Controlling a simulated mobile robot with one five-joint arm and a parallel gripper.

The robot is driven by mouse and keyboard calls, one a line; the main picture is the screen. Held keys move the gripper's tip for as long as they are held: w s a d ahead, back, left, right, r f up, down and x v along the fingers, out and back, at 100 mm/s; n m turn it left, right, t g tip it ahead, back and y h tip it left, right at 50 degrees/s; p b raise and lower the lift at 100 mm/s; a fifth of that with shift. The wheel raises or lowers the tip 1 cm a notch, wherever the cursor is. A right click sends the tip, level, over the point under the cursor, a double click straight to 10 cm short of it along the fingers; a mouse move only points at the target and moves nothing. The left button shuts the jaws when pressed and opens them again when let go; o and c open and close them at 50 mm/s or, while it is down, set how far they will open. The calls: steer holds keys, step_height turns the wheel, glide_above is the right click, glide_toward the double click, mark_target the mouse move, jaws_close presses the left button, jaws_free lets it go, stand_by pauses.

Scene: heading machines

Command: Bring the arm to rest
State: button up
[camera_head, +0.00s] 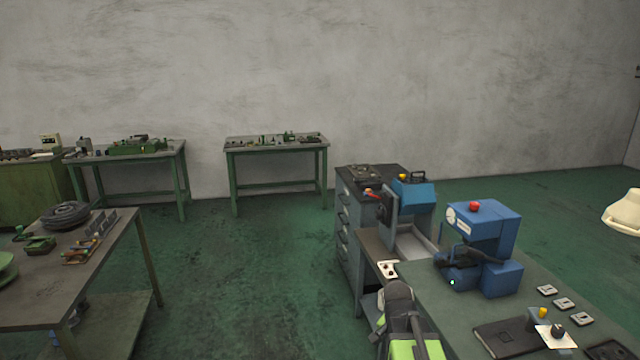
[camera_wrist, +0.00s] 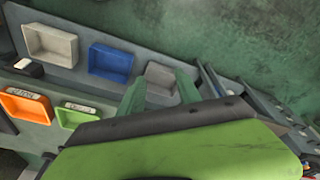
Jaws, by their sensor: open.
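My gripper (camera_wrist: 161,84) shows in the wrist view as two dull green fingers standing apart beyond the lime-green arm cover, with nothing seen held between them. A small grey bin (camera_wrist: 161,78) appears behind the gap between the fingers; I cannot tell how far off it is. In the head view my arm, dark grey and lime green, rises at the bottom centre-right beside the workbench (camera_head: 440,320). My fingers cannot be made out there.
In the wrist view, a larger grey bin (camera_wrist: 50,43), a blue bin (camera_wrist: 110,62), an orange bin (camera_wrist: 26,105) and a green bin (camera_wrist: 76,116) lie nearby. In the head view, a blue machine (camera_head: 487,245) stands on the workbench. Open green floor (camera_head: 250,270) lies left of my arm.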

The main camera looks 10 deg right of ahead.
steer(key=s+a+f+n+y, duration=0.1)
steer(key=s+a+n, duration=0.1)
steer(key=a+n, duration=0.3)
steer(key=s+a+f+n+g+y+b, duration=0.1)
steer(key=s+a+f+n, duration=0.1)
steer(key=a+n, duration=0.3)
steer(key=a, duration=0.4)
steer(key=shift+c, duration=0.4)
